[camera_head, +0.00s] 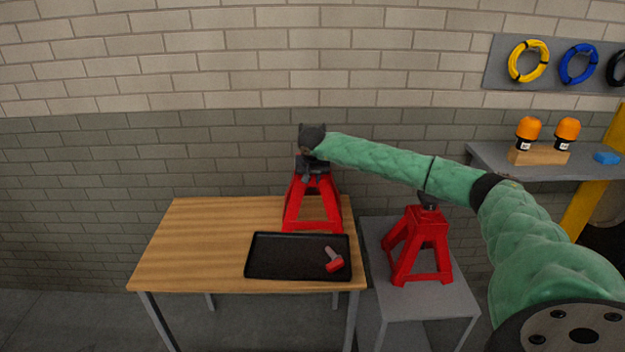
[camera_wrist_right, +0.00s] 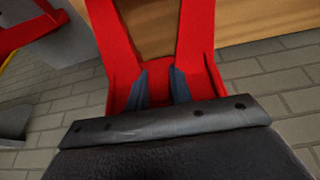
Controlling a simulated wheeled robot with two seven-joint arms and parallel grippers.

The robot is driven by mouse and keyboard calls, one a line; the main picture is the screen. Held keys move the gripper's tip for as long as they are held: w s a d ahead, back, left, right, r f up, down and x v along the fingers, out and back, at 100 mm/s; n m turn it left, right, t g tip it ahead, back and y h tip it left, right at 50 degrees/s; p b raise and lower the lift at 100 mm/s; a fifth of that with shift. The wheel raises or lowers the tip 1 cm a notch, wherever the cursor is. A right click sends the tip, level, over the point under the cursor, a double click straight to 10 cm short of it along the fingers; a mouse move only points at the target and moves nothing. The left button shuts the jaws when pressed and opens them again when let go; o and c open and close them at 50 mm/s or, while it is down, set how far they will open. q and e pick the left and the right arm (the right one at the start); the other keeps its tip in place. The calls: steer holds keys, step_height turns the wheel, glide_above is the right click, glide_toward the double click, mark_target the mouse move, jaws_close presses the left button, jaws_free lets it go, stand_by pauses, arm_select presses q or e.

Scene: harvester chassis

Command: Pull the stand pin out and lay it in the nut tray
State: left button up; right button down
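The stand pin (camera_head: 334,261), with a red head and a short pale shaft, lies in the right part of the black nut tray (camera_head: 285,257). The tray lies flat on the front right of the wooden table. A red jack stand (camera_head: 290,208) stands upright on the table behind the tray. My right gripper (camera_head: 313,177) is at the top of this stand, apart from the pin. My left gripper is not in view.
A second red stand (camera_head: 419,236) stands on a grey side table (camera_head: 440,296) at the right, under my right arm. The left of the wooden table (camera_head: 195,242) is clear.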

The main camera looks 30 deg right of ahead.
steer(key=s+a, duration=0.4)
steer(key=s, duration=0.2)
steer(key=shift+s+a, duration=0.3)
steer(key=shift+s, duration=0.1)
stand_by(1.2)
stand_by(0.9)
